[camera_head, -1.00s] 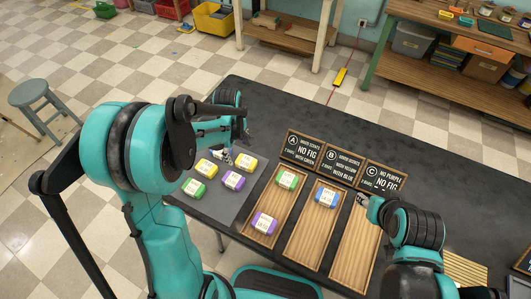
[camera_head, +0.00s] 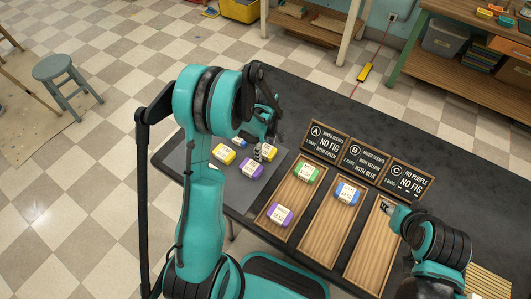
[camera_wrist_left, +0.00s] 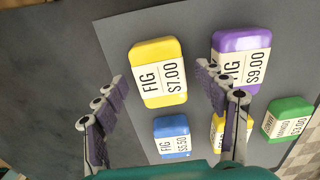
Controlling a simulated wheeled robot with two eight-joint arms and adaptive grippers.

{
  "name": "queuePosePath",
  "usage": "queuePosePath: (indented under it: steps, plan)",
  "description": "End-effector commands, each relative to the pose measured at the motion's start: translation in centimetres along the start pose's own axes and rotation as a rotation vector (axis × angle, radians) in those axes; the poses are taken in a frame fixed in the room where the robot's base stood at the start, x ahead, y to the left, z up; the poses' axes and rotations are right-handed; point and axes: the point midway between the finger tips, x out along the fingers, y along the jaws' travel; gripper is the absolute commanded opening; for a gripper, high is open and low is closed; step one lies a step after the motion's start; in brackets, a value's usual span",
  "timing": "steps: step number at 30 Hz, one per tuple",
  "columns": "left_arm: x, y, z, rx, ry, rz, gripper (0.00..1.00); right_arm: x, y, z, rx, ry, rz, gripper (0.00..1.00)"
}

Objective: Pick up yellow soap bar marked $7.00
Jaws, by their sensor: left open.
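The yellow soap bar marked FIG $7.00 (camera_wrist_left: 158,72) lies flat on the grey mat, label up, in the left wrist view. In the head view it is the right-hand yellow bar (camera_head: 269,153), partly hidden by my gripper. My left gripper (camera_wrist_left: 160,80) is open, its two fingers apart on either side of this bar, with nothing held. In the head view the left gripper (camera_head: 259,152) hangs at this bar; its exact height is unclear. My right gripper (camera_head: 386,206) is over tray C, far from the bar; its jaws are too small to read.
Close by lie a purple $9.00 bar (camera_wrist_left: 240,58), a blue $5.50 bar (camera_wrist_left: 171,137), another yellow bar (camera_wrist_left: 218,130) partly behind a finger, and a green $3.00 bar (camera_wrist_left: 287,121). Trays A (camera_head: 300,237), B (camera_head: 331,240) and C (camera_head: 365,262) stand to the right.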

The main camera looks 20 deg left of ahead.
Motion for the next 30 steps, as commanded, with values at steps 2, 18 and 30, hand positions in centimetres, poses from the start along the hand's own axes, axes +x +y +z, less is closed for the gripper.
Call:
queuePosePath:
  steps: [2,18,30]
  plan:
    - [-0.1,0.0,0.0,0.0,0.0,0.0,0.72,-0.1,0.0,-0.1,0.0,0.0,0.0,0.4]
    - [-0.2,0.0,0.0,0.0,0.0,0.0,0.15,-0.1,0.0,-0.1,0.0,0.0,0.0,0.4]
    - [-4.4,-0.1,0.0,0.0,0.0,0.0,0.15,-1.8,0.0,-1.3,0.0,0.0,0.0,0.4]
